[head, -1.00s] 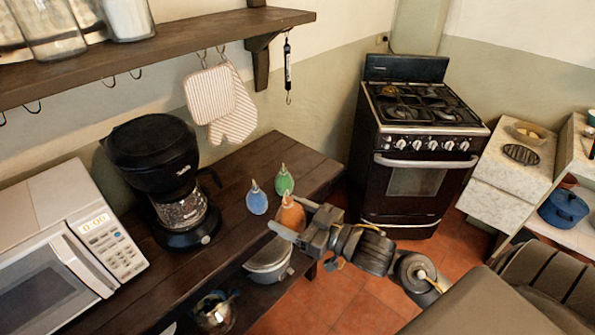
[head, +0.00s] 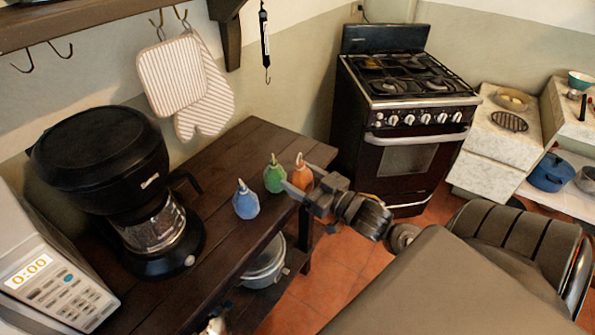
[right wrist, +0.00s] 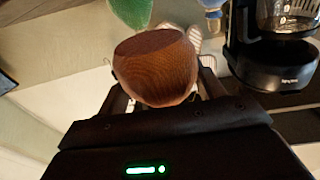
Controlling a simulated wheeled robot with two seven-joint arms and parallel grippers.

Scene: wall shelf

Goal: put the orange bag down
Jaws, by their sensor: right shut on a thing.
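The orange bag (head: 302,175) is a small pointed-tip bag at the right edge of the dark wooden table, just right of the green bag. My right gripper (head: 307,188) is shut on it from the right, and its fingers hide the lower part. In the right wrist view the orange bag (right wrist: 157,70) sits between the two fingers, with a ribbed side and a flat dark end showing. I cannot tell whether it touches the table.
The green bag (head: 274,176) and blue bag (head: 245,203) stand close by on the table (head: 205,160). A coffee maker (head: 120,185) and microwave (head: 50,275) are to the left. A pot (head: 266,268) is on the lower shelf. The table's far end is clear.

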